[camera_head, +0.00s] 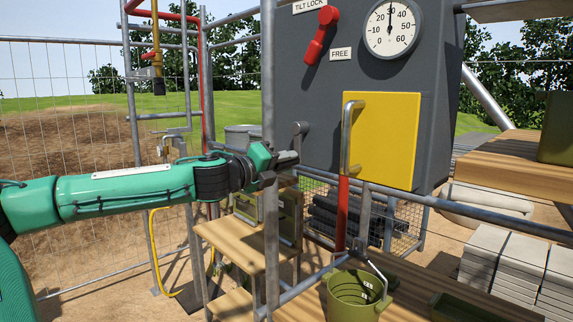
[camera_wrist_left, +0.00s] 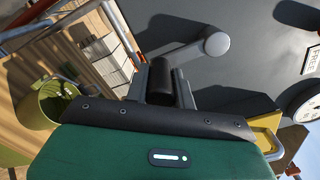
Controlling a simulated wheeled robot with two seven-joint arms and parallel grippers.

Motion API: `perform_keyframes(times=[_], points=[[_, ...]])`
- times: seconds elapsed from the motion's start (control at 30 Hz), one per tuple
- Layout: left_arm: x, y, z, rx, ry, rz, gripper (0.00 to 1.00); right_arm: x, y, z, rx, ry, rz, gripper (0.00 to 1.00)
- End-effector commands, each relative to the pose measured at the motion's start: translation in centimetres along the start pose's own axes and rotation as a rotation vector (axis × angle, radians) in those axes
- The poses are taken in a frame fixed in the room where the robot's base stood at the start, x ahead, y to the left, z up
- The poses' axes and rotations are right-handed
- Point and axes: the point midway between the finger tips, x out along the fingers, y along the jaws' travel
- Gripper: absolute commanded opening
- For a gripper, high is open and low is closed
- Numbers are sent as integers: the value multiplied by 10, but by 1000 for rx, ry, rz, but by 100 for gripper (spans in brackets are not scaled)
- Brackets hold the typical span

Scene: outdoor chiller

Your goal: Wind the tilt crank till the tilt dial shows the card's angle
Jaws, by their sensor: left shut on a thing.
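The tilt crank (camera_head: 301,128) is a grey arm on the dark panel's left part. In the left wrist view its round grey hub (camera_wrist_left: 216,43) joins an arm that leads to a black handle (camera_wrist_left: 160,80). My left gripper (camera_head: 288,158) is shut on that handle, which sits between its fingers (camera_wrist_left: 163,85). The tilt dial (camera_head: 391,27) is white, numbered up to 60, with its needle pointing almost straight up, near 30. A red tilt lock lever (camera_head: 319,36) slants between the "TILT LOCK" and "FREE" labels. I see no card with an angle. My right gripper is out of view.
A yellow door (camera_head: 381,140) with a grey handle is below the dial. A vertical scaffold pole (camera_head: 268,75) stands close to my left gripper. A green bucket (camera_head: 357,296) sits on wooden planks below. Stacked slabs (camera_head: 505,268) lie at the right.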

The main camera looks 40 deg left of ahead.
Motion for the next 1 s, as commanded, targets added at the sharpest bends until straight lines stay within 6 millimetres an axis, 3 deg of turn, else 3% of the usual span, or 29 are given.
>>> perform_keyframes(times=[0.5,0.53,0.63,1.0], points=[[0,4,-2,19,6,4,0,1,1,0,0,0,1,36],[0,4,-2,18,6,4,29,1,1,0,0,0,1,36],[0,3,-2,18,5,3,47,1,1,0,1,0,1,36],[-2,2,0,20,2,1,47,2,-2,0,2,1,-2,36]])
